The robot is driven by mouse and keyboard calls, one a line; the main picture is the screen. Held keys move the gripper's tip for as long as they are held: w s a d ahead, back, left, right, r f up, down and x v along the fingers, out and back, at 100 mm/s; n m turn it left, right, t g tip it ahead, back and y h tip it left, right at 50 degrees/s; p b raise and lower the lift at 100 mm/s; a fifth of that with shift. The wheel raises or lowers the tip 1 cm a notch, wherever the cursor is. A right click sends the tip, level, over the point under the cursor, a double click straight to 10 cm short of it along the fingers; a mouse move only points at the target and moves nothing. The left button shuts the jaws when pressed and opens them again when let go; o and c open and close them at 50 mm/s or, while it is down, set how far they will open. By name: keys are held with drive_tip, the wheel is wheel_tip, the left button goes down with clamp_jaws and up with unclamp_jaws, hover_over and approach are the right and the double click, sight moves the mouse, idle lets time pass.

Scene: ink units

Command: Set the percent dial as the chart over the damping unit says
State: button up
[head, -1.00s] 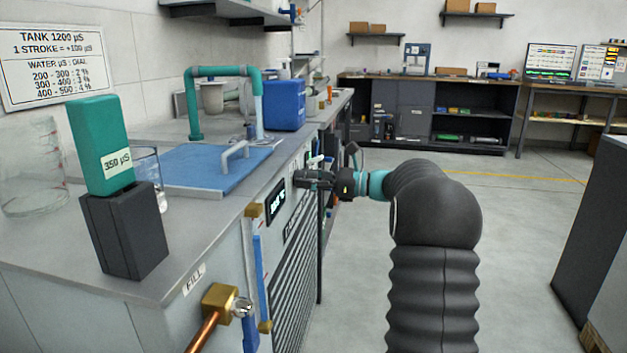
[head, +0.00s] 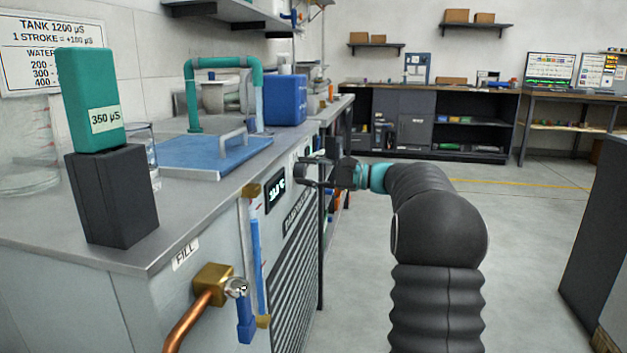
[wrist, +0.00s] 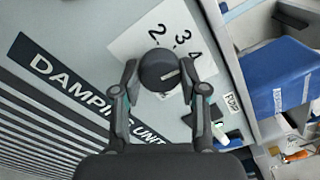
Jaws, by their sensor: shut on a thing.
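The percent dial (wrist: 158,70) is a dark round knob with a pale mark, on a white plate (wrist: 128,45) printed 2, 3 and 4. The mark slants toward the lower right side of the knob; I cannot tell the exact setting. My gripper (wrist: 160,72) is shut on the dial, one finger on each side. In the head view my gripper (head: 306,172) is at the front of the damping unit (head: 285,250), hiding the dial. The chart (head: 45,35) hangs on the left wall. A green meter (head: 90,85) labelled 350 µS covers part of its lower rows.
The meter stands in a black holder (head: 112,200) on the counter. A blue container (head: 288,100) stands behind.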

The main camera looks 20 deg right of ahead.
drive_tip(key=n, duration=0.2)
drive_tip(key=n+b, duration=0.1)
drive_tip(key=n, duration=0.2)
drive_tip(key=shift+a+f, duration=0.15)
drive_tip(key=shift+a, duration=0.05)
idle(0.5)
drive_tip(key=o, duration=1.1)
drive_tip(key=shift+a, duration=0.15)
drive_tip(key=shift+o, duration=0.2)
drive_tip(key=shift+d, duration=0.25)
drive_tip(key=v, duration=1.2)
